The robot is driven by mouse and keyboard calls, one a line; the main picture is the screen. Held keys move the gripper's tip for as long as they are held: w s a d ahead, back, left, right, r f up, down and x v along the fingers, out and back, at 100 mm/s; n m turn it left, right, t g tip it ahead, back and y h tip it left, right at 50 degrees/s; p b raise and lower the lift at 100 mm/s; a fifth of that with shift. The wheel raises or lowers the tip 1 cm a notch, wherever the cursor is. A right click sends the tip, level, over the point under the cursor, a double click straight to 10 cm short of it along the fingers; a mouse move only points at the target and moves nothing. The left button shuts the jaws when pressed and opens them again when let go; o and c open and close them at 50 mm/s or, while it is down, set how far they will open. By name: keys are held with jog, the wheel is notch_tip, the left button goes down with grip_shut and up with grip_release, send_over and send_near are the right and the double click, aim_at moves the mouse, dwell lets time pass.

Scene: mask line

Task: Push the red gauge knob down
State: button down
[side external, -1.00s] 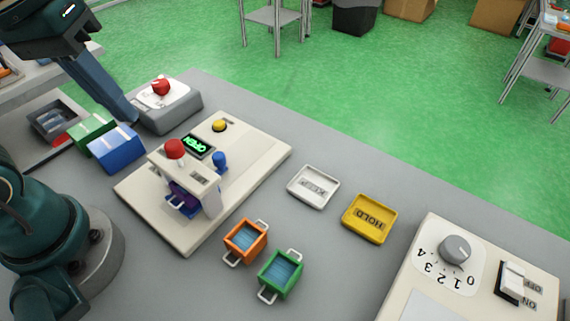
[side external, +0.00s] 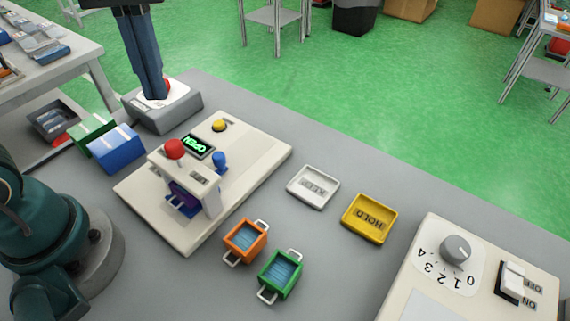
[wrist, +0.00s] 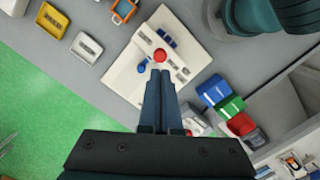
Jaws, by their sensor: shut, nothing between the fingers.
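The red gauge knob (side external: 174,148) is a round ball on the upright housing of the cream fixture (side external: 255,150); the knob also shows in the wrist view (wrist: 160,55), just beyond my fingertips. My gripper (side external: 155,98) is shut and empty, pointing down, left of and behind the knob in the side view. There its fingertips overlap the grey box (side external: 170,119) and partly cover its red button (side external: 167,85). I cannot tell the fingertips' height or whether they touch the box. A lit green display (side external: 198,145) beside the knob reads OPEN, upside down.
The fixture also carries a blue knob (side external: 219,160) and a yellow button (side external: 219,125). Blue (side external: 117,149) and green (side external: 92,132) bins stand to its left. Orange (side external: 245,241) and green (side external: 280,275) handled baskets stand in front. White (side external: 313,187) and yellow (side external: 367,218) trays lie right.

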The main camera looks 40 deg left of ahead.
jog(key=shift+s+d+f, duration=0.1)
jog(key=shift+s+f, duration=0.05)
jog(key=shift+f, duration=1.6)
jog(key=shift+s+d+f, duration=0.1)
jog(key=shift+s+f, duration=0.05)
jog(key=shift+f, duration=2.45)
jog(key=shift+w+a+r, duration=0.25)
jog(key=shift+w+a, duration=0.25)
jog(key=shift+w, duration=0.1)
jog(key=shift+w+a+r, duration=0.25)
jog(key=shift+w+a, duration=0.2)
jog(key=shift+w, duration=0.15)
jog(key=shift+r, duration=0.1)
notch_tip(320, 180, up, 5)
send_over(172, 142)
jog(key=w+a, duration=0.2)
jog(key=w, duration=0.1)
jog(key=shift+a, duration=0.1)
